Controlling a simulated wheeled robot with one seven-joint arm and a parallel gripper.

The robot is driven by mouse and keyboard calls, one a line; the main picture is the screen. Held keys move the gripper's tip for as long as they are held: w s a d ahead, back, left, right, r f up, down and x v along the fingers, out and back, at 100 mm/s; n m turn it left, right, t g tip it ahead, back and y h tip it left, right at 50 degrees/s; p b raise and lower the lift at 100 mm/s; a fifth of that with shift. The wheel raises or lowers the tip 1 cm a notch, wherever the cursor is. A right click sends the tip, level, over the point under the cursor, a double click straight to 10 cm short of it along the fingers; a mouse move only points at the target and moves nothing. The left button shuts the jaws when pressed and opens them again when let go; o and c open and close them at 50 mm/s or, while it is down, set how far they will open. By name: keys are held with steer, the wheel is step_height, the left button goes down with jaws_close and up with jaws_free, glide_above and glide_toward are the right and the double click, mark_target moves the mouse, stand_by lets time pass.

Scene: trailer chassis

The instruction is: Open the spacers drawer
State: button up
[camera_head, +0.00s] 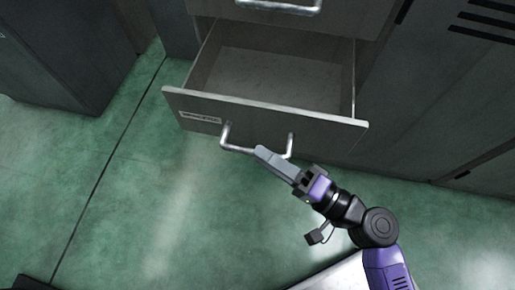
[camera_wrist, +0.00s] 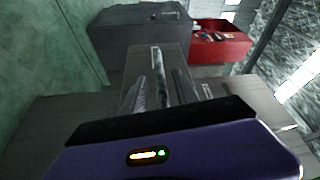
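A grey drawer (camera_head: 250,110) in a metal cabinet stands pulled well out in the head view. Its inside looks empty. A label (camera_head: 200,116) sits at the left of its front; the lettering is too small to read. My gripper (camera_head: 264,153) is at the drawer's bar handle (camera_head: 236,149), near the middle of the bar. In the wrist view the handle bar (camera_wrist: 160,75) runs between my two fingers (camera_wrist: 158,92). Whether the fingers press on the bar is not clear.
Another drawer with a handle (camera_head: 280,6) is above, shut as far as I see. Dark cabinets stand at the left (camera_head: 70,60) and right (camera_head: 440,90). The green floor (camera_head: 130,200) in front is clear. A red open box (camera_wrist: 220,42) shows in the wrist view.

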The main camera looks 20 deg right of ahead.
steer(key=v, duration=0.5)
steer(key=shift+d, duration=0.1)
stand_by(0.5)
